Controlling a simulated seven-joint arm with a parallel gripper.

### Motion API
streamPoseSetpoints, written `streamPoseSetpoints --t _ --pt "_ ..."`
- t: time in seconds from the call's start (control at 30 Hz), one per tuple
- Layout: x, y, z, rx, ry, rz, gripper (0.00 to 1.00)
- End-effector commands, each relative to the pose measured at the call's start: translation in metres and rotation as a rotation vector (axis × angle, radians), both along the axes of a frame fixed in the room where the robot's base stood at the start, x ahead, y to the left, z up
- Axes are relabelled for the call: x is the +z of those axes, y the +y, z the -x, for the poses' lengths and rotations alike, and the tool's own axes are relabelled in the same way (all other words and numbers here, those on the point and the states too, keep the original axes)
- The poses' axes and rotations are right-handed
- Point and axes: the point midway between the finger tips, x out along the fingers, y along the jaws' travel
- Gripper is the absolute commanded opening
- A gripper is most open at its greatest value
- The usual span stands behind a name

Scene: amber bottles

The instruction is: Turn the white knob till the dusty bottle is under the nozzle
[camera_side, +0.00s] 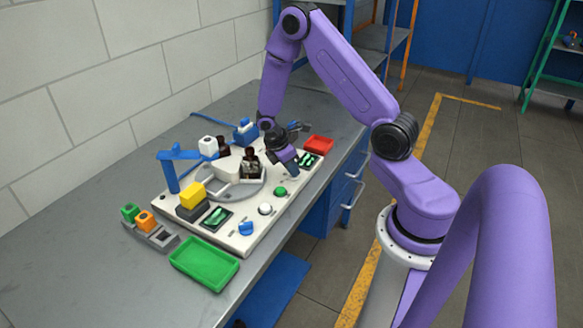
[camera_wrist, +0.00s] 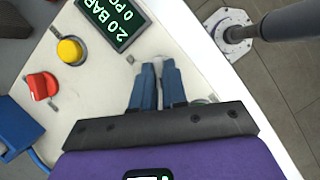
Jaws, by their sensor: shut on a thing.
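My gripper (camera_side: 288,167) points down at the right end of the pale panel, beside a display. In the wrist view its fingers (camera_wrist: 157,72) are nearly together, shut on the white knob, which the fingers almost wholly hide. Amber bottles stand on the grey turntable (camera_side: 226,190): one dark bottle (camera_side: 250,167) with a pale label is at its right side, another (camera_side: 223,146) farther back. I cannot tell which is dusty. A blue post with an arm (camera_side: 172,178) stands at the turntable's left; the nozzle itself is not clear.
The display (camera_wrist: 112,18), a yellow button (camera_wrist: 70,50) and a red knob (camera_wrist: 41,86) lie near my fingers. Green (camera_side: 280,191) and white (camera_side: 265,209) domes and a blue knob (camera_side: 246,229) line the front edge. A green tray (camera_side: 204,265) and red tray (camera_side: 318,145) flank the panel.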

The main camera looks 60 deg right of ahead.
Motion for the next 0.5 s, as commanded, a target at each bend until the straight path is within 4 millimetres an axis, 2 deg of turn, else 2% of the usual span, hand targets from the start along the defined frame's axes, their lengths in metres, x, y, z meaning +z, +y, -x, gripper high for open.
streamPoseSetpoints --t 0.27,0.5 --pt "0.0003 -0.0007 -0.0012 -0.147 0.000 0.001 0.00" --pt "0.0001 -0.0018 -0.0018 -0.366 0.001 0.001 0.00"
